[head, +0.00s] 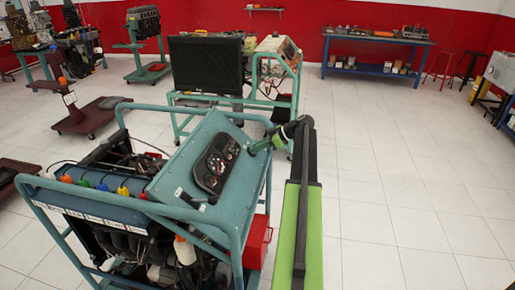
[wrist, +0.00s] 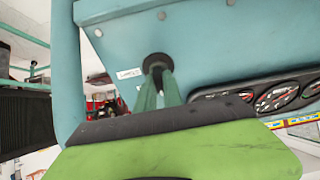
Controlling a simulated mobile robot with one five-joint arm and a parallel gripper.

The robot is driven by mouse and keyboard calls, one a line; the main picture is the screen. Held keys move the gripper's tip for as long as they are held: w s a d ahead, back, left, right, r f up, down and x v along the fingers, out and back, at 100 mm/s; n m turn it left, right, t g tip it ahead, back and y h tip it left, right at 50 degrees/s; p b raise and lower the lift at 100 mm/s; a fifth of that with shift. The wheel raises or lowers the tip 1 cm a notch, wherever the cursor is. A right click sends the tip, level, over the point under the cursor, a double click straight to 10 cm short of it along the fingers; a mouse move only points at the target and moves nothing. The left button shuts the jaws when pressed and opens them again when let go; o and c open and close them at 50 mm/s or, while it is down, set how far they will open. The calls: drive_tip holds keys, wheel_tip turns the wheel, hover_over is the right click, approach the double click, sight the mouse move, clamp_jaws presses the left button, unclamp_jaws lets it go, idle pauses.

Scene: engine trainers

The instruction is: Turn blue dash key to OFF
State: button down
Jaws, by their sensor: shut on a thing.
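The blue dash panel (head: 212,140) belongs to a teal-framed engine trainer. Its gauge cluster (head: 217,162) is left of my gripper in the head view, and the gauges also show at the right in the wrist view (wrist: 275,98). My gripper (head: 254,147) reaches the panel's upper right part. In the wrist view, my green fingers (wrist: 160,88) are shut on the dark round key (wrist: 157,61) in the blue panel. A small white label (wrist: 129,73) is just left of it. The key's turned position cannot be read, and the fingers hide part of it.
The trainer's teal tube frame (head: 236,240) surrounds the panel and engine. A red box (head: 257,241) is low on its right side. Another trainer with a black radiator (head: 206,65) stands behind. White tiled floor (head: 400,190) is open to the right.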

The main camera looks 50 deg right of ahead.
drive_tip(key=shift+a, duration=0.15)
drive_tip(key=c, duration=1.5)
unclamp_jaws()
drive_tip(key=p+v, duration=1)
drive_tip(key=v, duration=0.7)
drive_tip(key=shift+r, duration=0.2)
